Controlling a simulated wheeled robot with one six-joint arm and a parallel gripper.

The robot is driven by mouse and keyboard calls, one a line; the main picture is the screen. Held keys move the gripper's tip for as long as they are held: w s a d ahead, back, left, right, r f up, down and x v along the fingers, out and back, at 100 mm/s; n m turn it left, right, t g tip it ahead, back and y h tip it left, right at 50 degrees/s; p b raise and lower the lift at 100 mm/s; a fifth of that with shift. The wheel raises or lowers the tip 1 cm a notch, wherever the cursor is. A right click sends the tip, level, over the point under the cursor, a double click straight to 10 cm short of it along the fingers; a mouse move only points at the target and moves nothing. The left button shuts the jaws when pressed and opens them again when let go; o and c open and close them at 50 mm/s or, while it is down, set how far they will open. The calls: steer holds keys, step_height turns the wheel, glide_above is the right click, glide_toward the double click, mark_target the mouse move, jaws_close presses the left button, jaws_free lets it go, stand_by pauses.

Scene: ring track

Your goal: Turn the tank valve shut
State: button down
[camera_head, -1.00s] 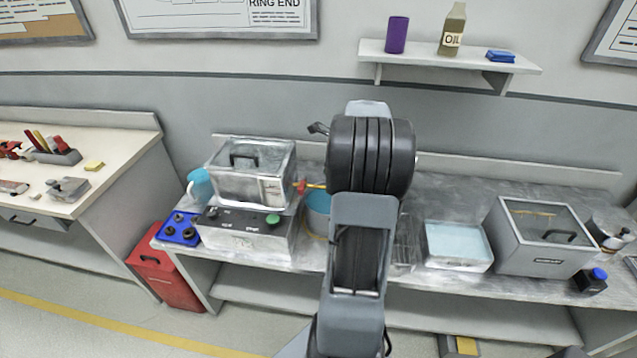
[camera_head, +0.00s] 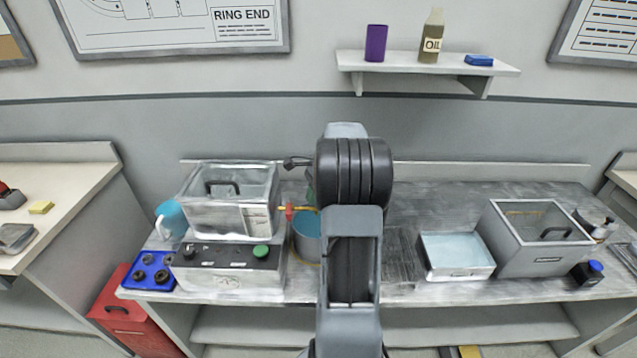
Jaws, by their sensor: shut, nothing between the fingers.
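A red valve handle (camera_head: 289,211) sits on a short yellow pipe (camera_head: 305,209) at the tank's right side, above a blue-grey bucket (camera_head: 306,240). My gripper (camera_head: 292,162) shows as a small dark shape left of my black wrist. It is shut and empty, above and behind the valve in the picture, apart from it. My arm hides part of the bench's middle.
A red bin (camera_head: 125,310) stands at the bench's left end. A wall shelf (camera_head: 425,66) hangs above.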

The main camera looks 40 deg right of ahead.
mark_target(289, 208)
steer(key=shift+w+a+f+p, duration=0.1)
steer(key=shift+w+a+f, duration=0.15)
steer(key=shift+a, duration=0.5)
steer(key=shift+w+a+f+p, duration=0.15)
steer(key=shift+w+a+f, duration=0.15)
steer(key=shift+a, duration=0.4)
steer(key=shift+w+a+f+p, duration=0.1)
steer(key=shift+w+a+f, duration=0.15)
steer(key=shift+a, duration=0.5)
steer(key=shift+w+a+p, duration=0.2)
steer(key=shift+a+p, duration=0.1)
steer(key=shift+a, duration=0.45)
steer(key=shift+d, duration=0.15)
